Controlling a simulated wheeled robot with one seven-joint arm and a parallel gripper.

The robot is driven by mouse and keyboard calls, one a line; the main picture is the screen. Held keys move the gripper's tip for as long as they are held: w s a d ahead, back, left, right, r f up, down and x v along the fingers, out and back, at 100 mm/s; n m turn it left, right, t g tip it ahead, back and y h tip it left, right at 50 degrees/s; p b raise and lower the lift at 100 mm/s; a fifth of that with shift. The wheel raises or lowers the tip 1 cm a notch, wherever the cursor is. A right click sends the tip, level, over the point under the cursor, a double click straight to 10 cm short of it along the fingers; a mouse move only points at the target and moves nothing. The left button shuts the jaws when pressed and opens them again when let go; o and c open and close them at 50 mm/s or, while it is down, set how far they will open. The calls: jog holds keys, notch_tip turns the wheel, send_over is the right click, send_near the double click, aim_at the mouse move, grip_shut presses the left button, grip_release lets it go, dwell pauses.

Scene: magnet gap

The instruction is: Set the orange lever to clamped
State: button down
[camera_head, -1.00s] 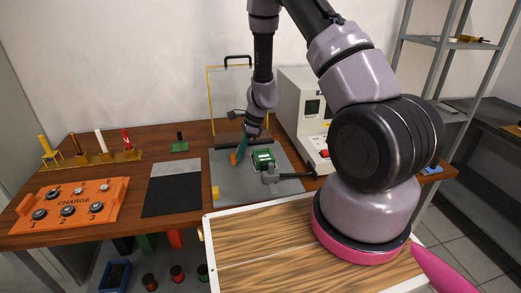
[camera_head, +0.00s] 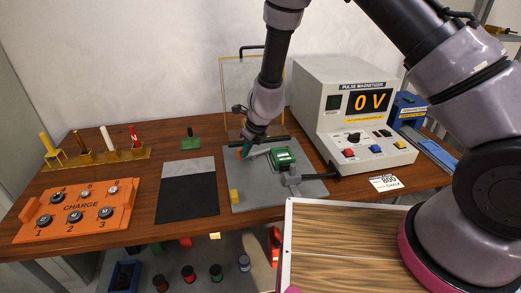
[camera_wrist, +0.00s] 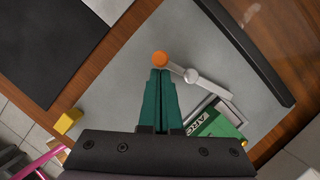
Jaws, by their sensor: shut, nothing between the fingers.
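The knob is mostly hidden there. No clamped marking is readable.
A green block (camera_head: 282,158) sits in the fixture right of the lever, with a dark bar behind. A yellow block (camera_head: 234,196) stands at the plate's front left. The pulse magnetizer (camera_head: 350,110) is at the right. The orange charge panel (camera_head: 75,209) is far left.

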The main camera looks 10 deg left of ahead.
jog(key=shift+w+a+m, duration=0.1)
jog(key=shift+a+m, duration=0.15)
jog(key=shift+m, duration=0.45)
jog(key=shift+w+a, duration=0.1)
jog(key=shift+w, duration=0.05)
jog(key=shift+a, duration=0.15)
